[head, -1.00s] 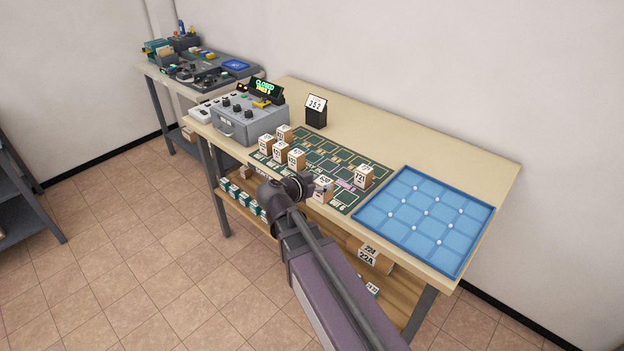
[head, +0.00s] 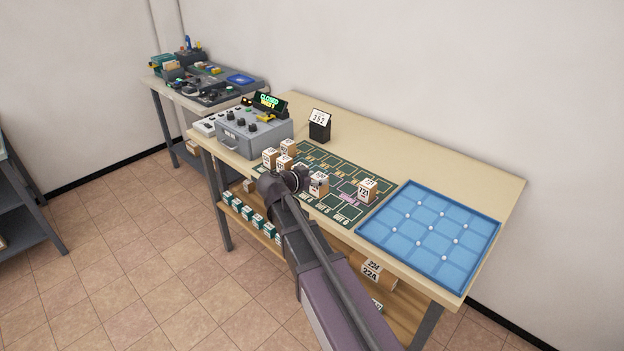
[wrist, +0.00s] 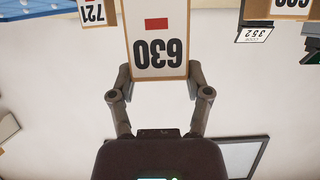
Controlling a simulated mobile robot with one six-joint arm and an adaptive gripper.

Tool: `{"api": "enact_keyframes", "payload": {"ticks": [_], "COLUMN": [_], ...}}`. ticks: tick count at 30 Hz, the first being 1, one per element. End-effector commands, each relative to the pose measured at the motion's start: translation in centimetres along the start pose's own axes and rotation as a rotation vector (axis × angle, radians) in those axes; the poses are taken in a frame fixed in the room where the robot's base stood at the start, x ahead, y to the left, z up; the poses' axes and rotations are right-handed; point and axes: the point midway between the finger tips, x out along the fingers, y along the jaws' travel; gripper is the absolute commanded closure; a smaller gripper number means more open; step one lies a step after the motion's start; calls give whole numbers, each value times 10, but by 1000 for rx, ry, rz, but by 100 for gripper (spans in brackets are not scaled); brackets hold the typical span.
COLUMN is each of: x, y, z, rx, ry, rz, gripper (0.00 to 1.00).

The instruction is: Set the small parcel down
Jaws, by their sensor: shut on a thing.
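The small parcel, a brown box with a white label reading 630, is between the fingers of my gripper in the wrist view (wrist: 157,38), where the picture is upside down. My gripper (wrist: 160,78) is shut on it. In the head view the parcel (head: 319,184) shows just right of my gripper, over the green mat (head: 341,214). I cannot tell whether its bottom touches the mat. The mat has outlined boxes printed on it.
Parcel 721 (head: 368,191) stands to the right on the mat. Several other parcels (head: 269,158) stand at its left end, close to my gripper. A grey control box (head: 252,130), a black 352 sign (head: 320,126) and a blue tray (head: 430,232) share the table.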

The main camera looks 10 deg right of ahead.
Motion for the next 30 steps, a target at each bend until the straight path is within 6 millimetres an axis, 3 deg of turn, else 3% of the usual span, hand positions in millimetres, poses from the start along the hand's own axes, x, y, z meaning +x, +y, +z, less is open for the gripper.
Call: {"api": "enact_keyframes", "payload": {"ticks": [3, 9, 23, 28, 30], "x": [15, 26, 29, 37, 39], "y": [-22, -37, -40, -51, -49], "z": [-3, -6, -7, -8, -1], "rx": [0, 0, 0, 0, 0], "ry": [0, 0, 1, 1, 0], "rz": [1, 0, 1, 1, 1], "gripper": [89, 89, 89, 89, 89]}}
